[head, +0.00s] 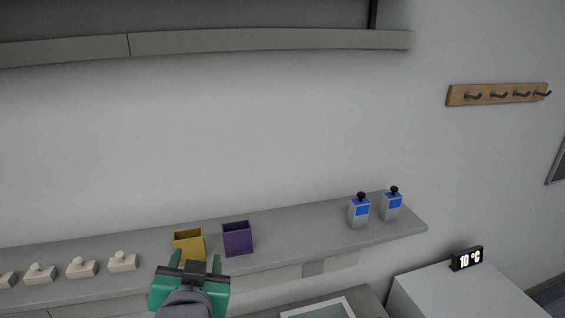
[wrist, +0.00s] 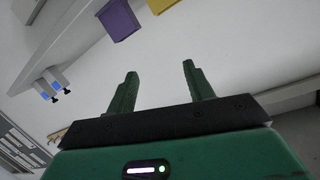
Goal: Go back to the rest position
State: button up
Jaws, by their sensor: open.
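My gripper (head: 200,262) is green with a black bar. In the head view it shows at the lower middle, in front of the shelf and partly over the yellow box. In the wrist view its two green fingers (wrist: 158,82) stand wide apart with nothing between them. It is open and empty.
A grey shelf (head: 290,232) runs along the wall. On it stand a yellow box (head: 188,241), a purple box (head: 237,238), two grey devices with blue screens (head: 359,211) and several white blocks with knobs (head: 82,267). A thermometer display (head: 467,259) stands on a white cabinet (head: 455,290). A hook rack (head: 497,94) hangs at right.

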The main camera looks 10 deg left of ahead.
jog(key=s+d+r+t+h+p, duration=0.1)
jog(key=s+d+r+t, duration=0.2)
jog(key=r, duration=0.6)
jog(key=s+d+r+t+h+p, duration=0.1)
jog(key=s+d+r+t, duration=0.3)
jog(key=s+d+r, duration=0.4)
jog(key=s+d+r+t+h+p, duration=0.1)
jog(key=s+d+r+t+h, duration=0.1)
jog(key=s+d+r, duration=0.4)
notch_tip(320, 180, up, 6)
jog(key=d+t, duration=0.1)
jog(key=d, duration=0.2)
jog(key=shift+s+f+t+p, duration=0.2)
jog(key=shift+t+p, duration=0.1)
